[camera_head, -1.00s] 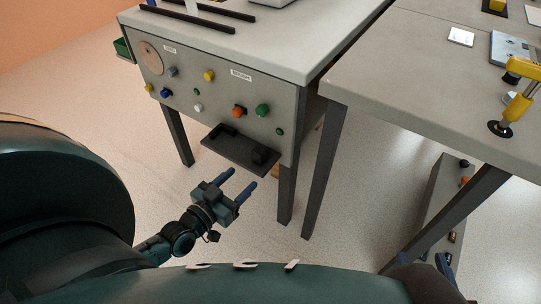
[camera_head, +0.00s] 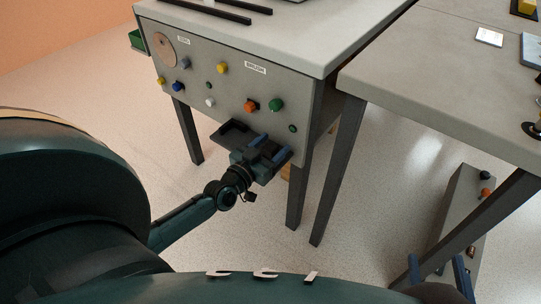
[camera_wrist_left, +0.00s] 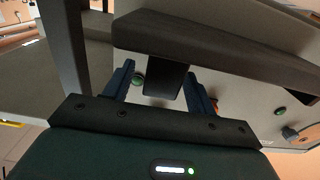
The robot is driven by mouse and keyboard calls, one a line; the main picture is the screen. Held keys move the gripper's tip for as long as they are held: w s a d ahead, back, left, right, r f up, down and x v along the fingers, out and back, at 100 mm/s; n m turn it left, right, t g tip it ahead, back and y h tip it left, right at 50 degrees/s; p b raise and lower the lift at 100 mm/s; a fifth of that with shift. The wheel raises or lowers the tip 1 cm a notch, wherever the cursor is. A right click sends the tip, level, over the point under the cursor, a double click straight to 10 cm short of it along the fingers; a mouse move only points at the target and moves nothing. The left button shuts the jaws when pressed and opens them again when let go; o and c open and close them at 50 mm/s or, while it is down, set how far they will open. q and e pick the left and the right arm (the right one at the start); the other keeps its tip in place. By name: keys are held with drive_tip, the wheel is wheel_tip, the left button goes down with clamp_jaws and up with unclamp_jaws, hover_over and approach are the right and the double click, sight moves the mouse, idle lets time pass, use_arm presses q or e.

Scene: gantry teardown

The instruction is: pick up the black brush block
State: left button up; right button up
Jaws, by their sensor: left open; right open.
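The black brush block (camera_wrist_left: 164,78) stands out from the dark tray (camera_wrist_left: 220,52) in the left wrist view, between the two blue fingers of my left gripper (camera_wrist_left: 160,84). A gap shows on each side of it, so the fingers do not visibly touch it. In the head view my left gripper (camera_head: 270,148) is open at the right end of the tray (camera_head: 229,132) and largely hides the block. My right gripper (camera_head: 438,272) is open and empty at the bottom right, low over the floor.
A grey panel (camera_head: 225,100) with coloured knobs and a BRUSH label rises above the tray. Dark table legs (camera_head: 301,185) stand just right of the tray. A second grey table (camera_head: 440,95) is at the right. A low grey box (camera_head: 462,215) stands on the floor near my right gripper.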

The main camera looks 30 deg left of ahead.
use_arm(q)
drive_tip(key=shift+w, duration=0.7)
drive_tip(key=shift+c, duration=0.5)
drive_tip(key=c, duration=1)
drive_tip(key=shift+r, duration=0.1)
